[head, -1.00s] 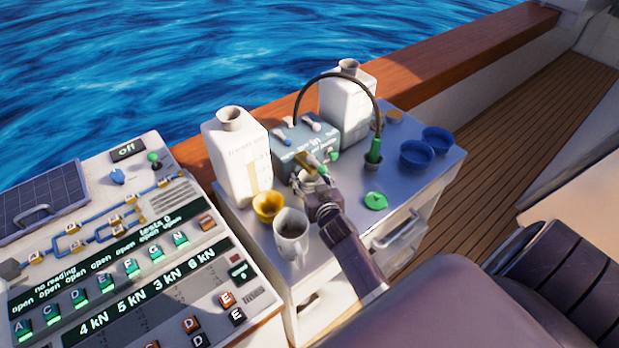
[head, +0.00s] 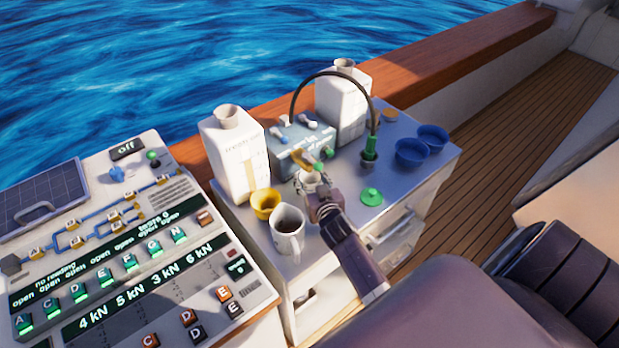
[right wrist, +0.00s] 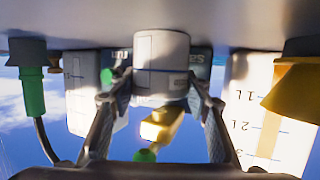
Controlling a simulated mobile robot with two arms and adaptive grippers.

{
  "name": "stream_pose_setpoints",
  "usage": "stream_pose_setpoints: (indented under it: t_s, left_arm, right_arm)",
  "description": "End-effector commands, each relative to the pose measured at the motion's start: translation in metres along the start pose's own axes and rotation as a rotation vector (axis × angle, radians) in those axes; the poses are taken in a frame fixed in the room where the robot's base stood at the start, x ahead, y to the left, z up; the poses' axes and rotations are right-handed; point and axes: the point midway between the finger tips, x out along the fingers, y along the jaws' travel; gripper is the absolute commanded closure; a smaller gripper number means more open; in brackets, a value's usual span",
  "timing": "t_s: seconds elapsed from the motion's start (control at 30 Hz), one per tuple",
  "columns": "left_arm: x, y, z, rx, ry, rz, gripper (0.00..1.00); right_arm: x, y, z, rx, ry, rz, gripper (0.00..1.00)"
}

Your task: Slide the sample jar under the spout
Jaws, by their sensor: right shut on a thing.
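The sample jar (head: 309,183) is a small whitish cylinder with faint lines, standing on the grey cabinet top in front of the blue-grey sampling box (head: 290,151). My right gripper (head: 315,193) is shut on it. In the right wrist view, which is upside down, the jar (right wrist: 161,60) sits between both fingers (right wrist: 160,98). A yellow spout with a green knob (right wrist: 160,126) shows close behind and above the jar; in the head view the yellow spout (head: 303,158) is just beyond it. Whether the jar is directly beneath the spout I cannot tell. My left gripper is out of view.
A grey mug (head: 287,238) and yellow cup (head: 265,203) stand close left of the gripper. White jugs (head: 232,155) flank the box. A green lid (head: 371,196), a green hose end (head: 369,150) and blue bowls (head: 411,152) are to the right.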

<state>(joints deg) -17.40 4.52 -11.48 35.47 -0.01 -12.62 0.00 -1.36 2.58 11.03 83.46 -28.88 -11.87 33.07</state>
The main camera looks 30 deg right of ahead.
Motion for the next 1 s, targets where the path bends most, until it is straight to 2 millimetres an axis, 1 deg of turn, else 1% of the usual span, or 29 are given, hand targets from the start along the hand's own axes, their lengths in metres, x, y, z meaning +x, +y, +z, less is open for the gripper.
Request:
stream_pose_setpoints:
  t_s: [0.03,0.07,0.2,0.23,0.4,0.57,0.67,1.0]
  left_arm:
    - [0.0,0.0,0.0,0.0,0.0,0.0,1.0]
    - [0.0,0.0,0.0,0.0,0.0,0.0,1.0]
    - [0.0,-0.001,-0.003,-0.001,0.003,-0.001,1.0]
    - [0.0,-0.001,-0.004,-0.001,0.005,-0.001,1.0]
    - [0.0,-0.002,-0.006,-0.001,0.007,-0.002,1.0]
    - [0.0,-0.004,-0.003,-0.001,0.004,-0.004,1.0]
    - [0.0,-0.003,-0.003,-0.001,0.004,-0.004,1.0]
    - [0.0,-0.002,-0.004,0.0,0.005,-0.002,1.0]
  right_arm:
    - [0.0,0.0,-0.002,0.0,0.003,-0.001,0.9]
    - [0.0,0.0,-0.002,0.0,0.004,-0.001,0.53]
    - [0.0,0.0,-0.002,0.0,0.004,-0.001,0.37]
    - [0.0,0.0,-0.002,0.0,0.004,-0.001,0.36]
    - [0.0,0.0,-0.002,0.0,0.004,-0.001,0.36]
    - [-0.002,0.0,-0.002,0.0,0.004,-0.001,0.36]
    - [-0.01,0.0,-0.001,0.001,0.002,-0.001,0.36]
    - [-0.057,0.0,-0.001,0.001,0.002,-0.001,0.36]
